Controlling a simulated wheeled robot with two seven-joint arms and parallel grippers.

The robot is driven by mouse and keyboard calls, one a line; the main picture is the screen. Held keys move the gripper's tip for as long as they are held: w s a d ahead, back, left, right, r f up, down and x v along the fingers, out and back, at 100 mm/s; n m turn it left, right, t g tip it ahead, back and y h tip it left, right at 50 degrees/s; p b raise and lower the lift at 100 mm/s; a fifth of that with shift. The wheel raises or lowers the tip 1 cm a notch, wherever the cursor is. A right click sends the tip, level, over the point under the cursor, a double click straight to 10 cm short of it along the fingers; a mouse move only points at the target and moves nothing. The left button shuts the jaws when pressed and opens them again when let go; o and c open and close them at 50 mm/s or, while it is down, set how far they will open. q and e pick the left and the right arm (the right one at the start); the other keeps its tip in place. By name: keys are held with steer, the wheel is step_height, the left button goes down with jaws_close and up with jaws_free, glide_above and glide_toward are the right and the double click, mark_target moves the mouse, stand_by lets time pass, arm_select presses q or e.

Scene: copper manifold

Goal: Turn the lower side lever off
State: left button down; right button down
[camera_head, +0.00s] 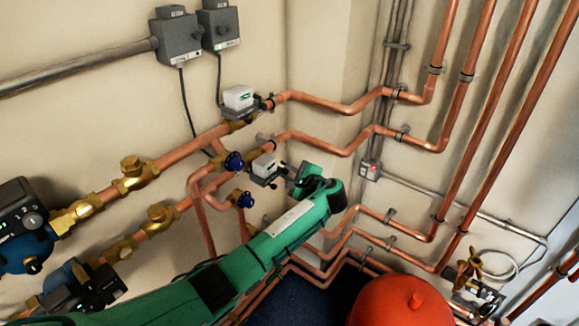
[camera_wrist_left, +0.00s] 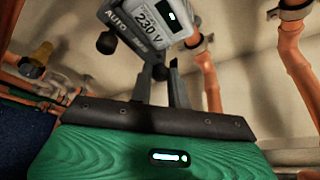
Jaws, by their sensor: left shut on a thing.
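The lower valve actuator (camera_head: 264,168) is a small white and grey box on the lower copper line in the head view. In the left wrist view the actuator (camera_wrist_left: 145,22) fills the top middle and carries the labels "AUTO" and "230 V". My left gripper (camera_head: 285,172) reaches it from the right. In the left wrist view the two dark fingers stand close together under the box, shut on the lower side lever (camera_wrist_left: 160,72), a small dark knob. The fingers hide part of the lever. My right gripper is out of view.
A similar upper actuator (camera_head: 239,98) sits just above. Blue-handled valves (camera_head: 234,161) are close on the left. Copper pipes (camera_head: 330,144) run behind and right of my arm. A red tank (camera_head: 400,300) stands at lower right.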

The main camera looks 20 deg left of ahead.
arm_select(q)
steer(key=shift+d+f+m+p, duration=0.1)
steer(key=shift+m+p, duration=0.2)
steer(key=shift+p, duration=0.15)
steer(key=c, duration=1.3)
jaws_free()
steer(key=b+v, duration=0.2)
steer(key=v, duration=1.1)
steer(key=shift+s+d+r, duration=0.1)
steer(key=shift+d+r, duration=0.15)
steer(key=shift+d, duration=0.15)
